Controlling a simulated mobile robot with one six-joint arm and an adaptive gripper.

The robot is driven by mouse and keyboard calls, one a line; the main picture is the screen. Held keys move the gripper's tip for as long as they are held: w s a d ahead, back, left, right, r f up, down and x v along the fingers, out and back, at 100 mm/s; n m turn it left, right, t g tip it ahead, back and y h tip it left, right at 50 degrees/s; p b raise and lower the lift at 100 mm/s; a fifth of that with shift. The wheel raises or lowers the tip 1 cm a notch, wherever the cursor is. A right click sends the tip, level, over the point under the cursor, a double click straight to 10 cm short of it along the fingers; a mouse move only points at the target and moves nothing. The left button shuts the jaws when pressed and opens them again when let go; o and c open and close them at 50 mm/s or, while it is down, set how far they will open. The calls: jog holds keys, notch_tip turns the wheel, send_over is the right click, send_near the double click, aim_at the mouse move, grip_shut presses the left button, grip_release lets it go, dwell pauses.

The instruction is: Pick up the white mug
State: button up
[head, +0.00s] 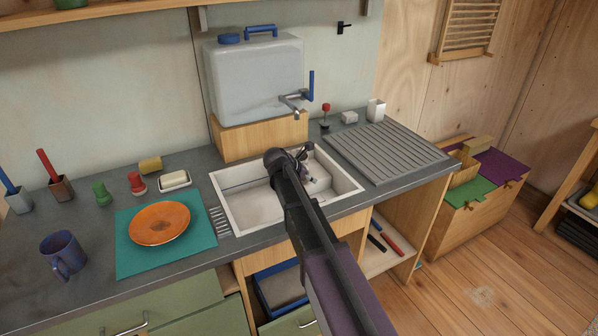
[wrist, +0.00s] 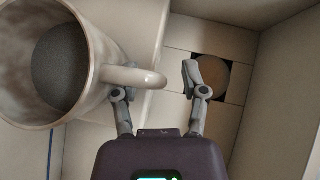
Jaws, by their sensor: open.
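The white mug (wrist: 97,40) fills the left of the wrist view, with its open mouth and grey inside showing. Its handle (wrist: 135,76) points right, and its end lies across the gap between my fingers. My gripper (wrist: 158,88) is open; the handle hides the tip of its left finger, and its right finger stands clear to the right. I cannot tell whether the left finger touches the mug. In the head view my gripper (head: 305,152) is down in the white sink (head: 238,199). A pale shape beside it there is probably the mug, partly hidden by my arm.
The sink walls stand close around my gripper, with a round drain (wrist: 214,76) beyond the right finger. A water container (head: 255,80) with a tap stands behind the sink. A ribbed drainboard (head: 388,150) is at right. A blue mug (head: 63,254) and orange plate (head: 160,223) are at left.

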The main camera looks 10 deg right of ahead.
dwell(0.3)
grip_shut()
jog(key=shift+r, duration=0.15)
dwell(0.3)
notch_tip(320, 180, up, 10)
jog(key=p, duration=1)
dwell(0.7)
jog(key=shift+n+t+y, duration=0.3)
jog(key=shift+n+t, duration=0.1)
jog(key=shift+n, duration=0.2)
jog(key=s, duration=2)
jog(key=shift+s+a, duration=0.1)
jog(key=shift+a, duration=0.05)
